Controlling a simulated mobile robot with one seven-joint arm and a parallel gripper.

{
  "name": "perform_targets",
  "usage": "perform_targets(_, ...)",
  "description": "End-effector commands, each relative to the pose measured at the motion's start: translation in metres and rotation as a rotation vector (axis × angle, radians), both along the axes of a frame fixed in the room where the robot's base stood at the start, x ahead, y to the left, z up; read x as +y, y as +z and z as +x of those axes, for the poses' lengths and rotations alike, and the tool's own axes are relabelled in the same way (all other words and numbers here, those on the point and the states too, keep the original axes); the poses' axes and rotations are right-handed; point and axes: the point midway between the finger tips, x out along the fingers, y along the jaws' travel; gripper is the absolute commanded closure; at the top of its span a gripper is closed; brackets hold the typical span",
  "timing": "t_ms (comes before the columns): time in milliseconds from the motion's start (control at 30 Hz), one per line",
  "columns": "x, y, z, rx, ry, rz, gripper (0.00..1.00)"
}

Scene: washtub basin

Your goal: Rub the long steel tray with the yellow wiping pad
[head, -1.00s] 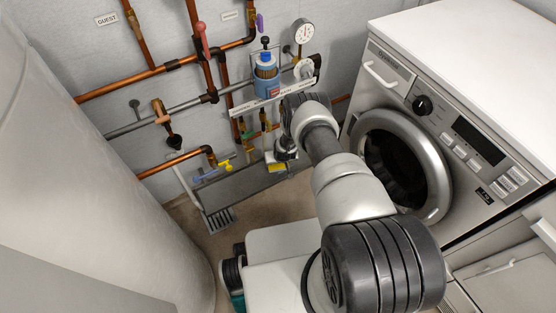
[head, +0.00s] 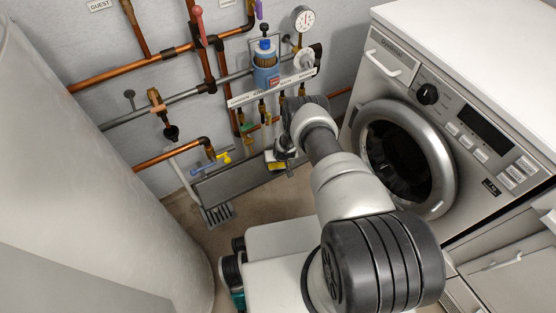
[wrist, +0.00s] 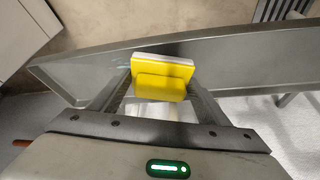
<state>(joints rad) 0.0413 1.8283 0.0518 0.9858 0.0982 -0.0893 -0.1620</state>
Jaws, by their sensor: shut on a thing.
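The long steel tray (head: 232,186) is a narrow grey trough below the pipes at the wall. It crosses the wrist view (wrist: 225,72) from left to right. My gripper (wrist: 160,90) is shut on the yellow wiping pad (wrist: 163,66), which has a pale layer along its far edge. The pad is over the tray's inside in the wrist view; I cannot tell whether it touches the metal. In the head view the pad (head: 275,163) is a small yellow patch under my gripper (head: 282,152), near the tray's right part; my wrist hides some of the tray there.
Copper pipes (head: 130,75) and a blue filter housing (head: 266,72) are on the wall above the tray. A washing machine (head: 440,110) stands right of my arm. A floor grate (head: 218,214) lies below left.

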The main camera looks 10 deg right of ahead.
Motion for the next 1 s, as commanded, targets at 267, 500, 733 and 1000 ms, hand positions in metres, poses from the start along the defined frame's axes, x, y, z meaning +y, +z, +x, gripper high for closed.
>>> perform_targets(267, 0.000, -0.005, 0.000, 0.000, 0.000, 0.000, 0.48)
perform_targets(500, 0.000, -0.010, 0.000, 0.000, 0.000, 0.000, 0.48)
perform_targets(733, 0.000, -0.014, 0.000, -0.001, 0.000, 0.000, 0.48)
perform_targets(1000, 0.000, -0.019, 0.000, -0.001, 0.000, 0.000, 0.48)
